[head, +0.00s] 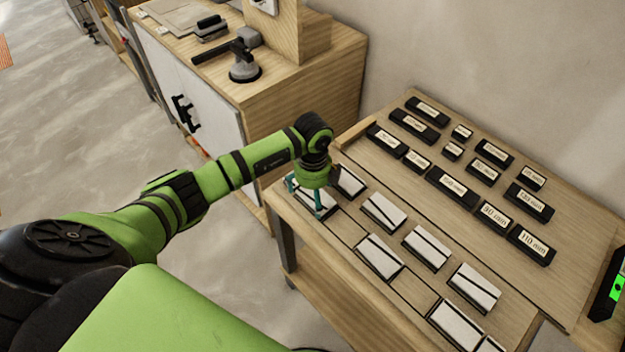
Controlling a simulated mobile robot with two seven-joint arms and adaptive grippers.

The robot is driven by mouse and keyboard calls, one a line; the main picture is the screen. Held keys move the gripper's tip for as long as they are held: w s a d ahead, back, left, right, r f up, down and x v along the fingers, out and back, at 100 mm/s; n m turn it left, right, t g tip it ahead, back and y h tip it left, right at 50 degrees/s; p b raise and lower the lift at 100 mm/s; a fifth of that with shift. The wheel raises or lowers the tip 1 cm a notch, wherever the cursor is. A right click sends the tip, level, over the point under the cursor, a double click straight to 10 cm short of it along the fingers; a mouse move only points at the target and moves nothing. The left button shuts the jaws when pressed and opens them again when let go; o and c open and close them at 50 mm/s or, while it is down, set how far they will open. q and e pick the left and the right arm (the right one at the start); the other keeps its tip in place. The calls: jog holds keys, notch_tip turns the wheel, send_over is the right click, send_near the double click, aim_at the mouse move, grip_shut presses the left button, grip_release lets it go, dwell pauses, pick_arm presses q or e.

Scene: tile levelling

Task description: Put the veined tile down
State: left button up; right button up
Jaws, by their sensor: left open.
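Several pale tiles with dark lines across them lie in two rows along the near side of the wooden table. One tile (325,198) is at the table's near left corner, partly hidden by my left gripper (305,204). My left gripper points down at this tile, with its jaws open and the fingertips close to it. I cannot tell whether they touch. The other tiles include ones at the row's left (348,183), middle (383,211) and right (475,288). Which one is the veined tile is unclear. My right gripper is not in view.
Black blocks with millimetre labels (453,187) stand on the far side of the table (375,172). A cabinet (300,95) with a suction lifter (245,68) stands at the back left. A black device with a green display (617,288) is at the right edge.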

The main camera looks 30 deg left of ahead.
aim_at(312, 199)
pick_arm(q)
notch_tip(312, 199, up, 11)
jog(key=b, duration=0.2)
